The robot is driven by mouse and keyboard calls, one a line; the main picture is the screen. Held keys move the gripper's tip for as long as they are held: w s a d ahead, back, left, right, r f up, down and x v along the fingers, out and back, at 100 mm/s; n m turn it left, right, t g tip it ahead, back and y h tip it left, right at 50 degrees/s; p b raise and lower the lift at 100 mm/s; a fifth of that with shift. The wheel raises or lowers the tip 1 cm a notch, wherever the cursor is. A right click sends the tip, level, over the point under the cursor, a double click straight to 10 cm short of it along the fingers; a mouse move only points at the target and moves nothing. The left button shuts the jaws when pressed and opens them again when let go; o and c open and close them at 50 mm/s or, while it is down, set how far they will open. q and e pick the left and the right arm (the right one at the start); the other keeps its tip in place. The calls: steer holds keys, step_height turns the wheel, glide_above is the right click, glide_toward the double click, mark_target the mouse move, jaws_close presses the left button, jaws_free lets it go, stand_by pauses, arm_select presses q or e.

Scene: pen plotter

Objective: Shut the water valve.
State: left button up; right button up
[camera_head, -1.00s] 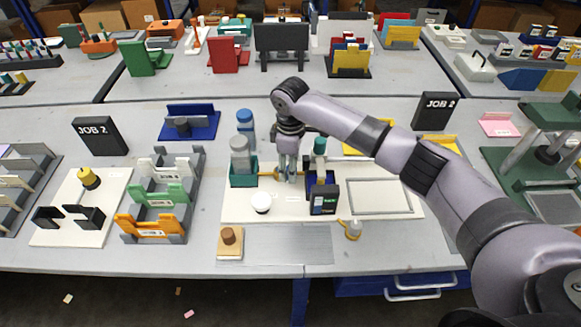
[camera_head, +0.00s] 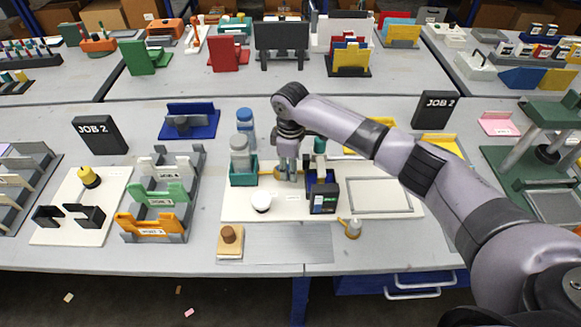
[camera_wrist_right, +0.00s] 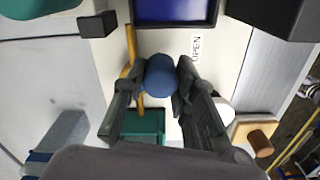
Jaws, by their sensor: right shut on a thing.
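The water valve shows in the right wrist view as a rounded blue knob (camera_wrist_right: 160,77) over a yellow pipe (camera_wrist_right: 130,50). A white label reading "OPEN" (camera_wrist_right: 196,45) lies beside it on the pale board. My right gripper (camera_wrist_right: 157,74) has its dark fingers on both sides of the blue knob and is shut on it. In the head view my right gripper (camera_head: 286,174) points down at the board, and its fingers hide most of the knob. A bit of the yellow pipe (camera_head: 267,175) shows to its left. My left gripper is not in view.
Close on the left stands a teal holder (camera_head: 243,181) with a grey bottle (camera_head: 240,155). Close on the right stands a dark blue box (camera_head: 314,181). A white round knob (camera_head: 261,201) sits in front. The framed board area (camera_head: 380,196) to the right is empty.

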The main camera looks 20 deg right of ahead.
jaws_close()
